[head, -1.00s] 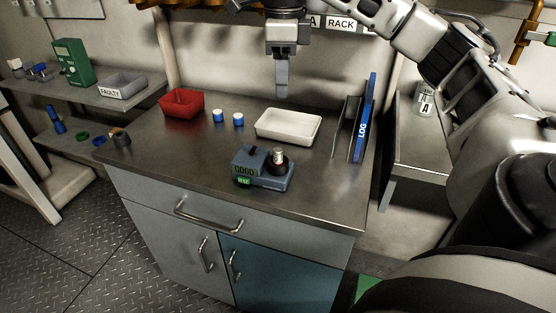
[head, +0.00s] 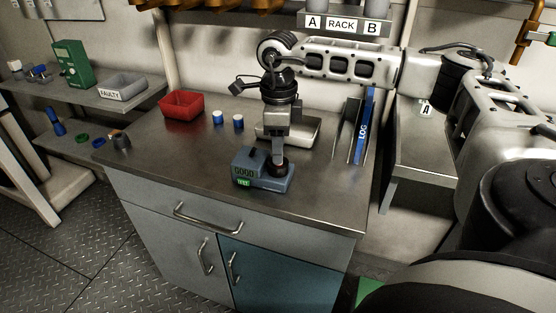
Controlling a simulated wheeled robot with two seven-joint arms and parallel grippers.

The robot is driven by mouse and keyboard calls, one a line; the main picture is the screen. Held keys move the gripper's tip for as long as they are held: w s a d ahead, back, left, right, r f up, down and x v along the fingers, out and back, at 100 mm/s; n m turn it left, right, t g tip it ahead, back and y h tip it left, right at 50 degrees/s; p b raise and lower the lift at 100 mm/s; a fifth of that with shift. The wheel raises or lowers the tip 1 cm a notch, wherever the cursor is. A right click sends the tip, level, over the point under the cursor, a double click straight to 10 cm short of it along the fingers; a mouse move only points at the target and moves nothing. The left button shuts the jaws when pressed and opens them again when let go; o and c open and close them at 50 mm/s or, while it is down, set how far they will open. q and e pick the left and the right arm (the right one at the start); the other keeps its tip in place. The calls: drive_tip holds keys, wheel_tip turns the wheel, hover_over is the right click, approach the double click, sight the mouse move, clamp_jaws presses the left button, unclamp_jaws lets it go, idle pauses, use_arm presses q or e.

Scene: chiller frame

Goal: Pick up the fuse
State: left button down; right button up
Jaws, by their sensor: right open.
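The blue-grey tester (head: 248,170) stands near the front of the metal bench, with a display and a green "TEST" button on its front. Its round black socket (head: 279,172) is on the right side of its top. The fuse, a small pale-topped cylinder standing in that socket a second ago, is now hidden behind my right gripper. My right gripper (head: 278,160) points straight down over the socket, its jaws open around or just above the fuse; I cannot tell which. My left gripper is not in view.
A white tray (head: 312,134) sits behind my right gripper, partly covered. Two blue-and-white cylinders (head: 218,118) (head: 238,122) and a red bin (head: 182,104) stand to the left. A blue LOG binder (head: 364,128) stands at the right.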

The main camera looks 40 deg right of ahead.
drive_tip(key=shift+f, duration=0.15)
clamp_jaws()
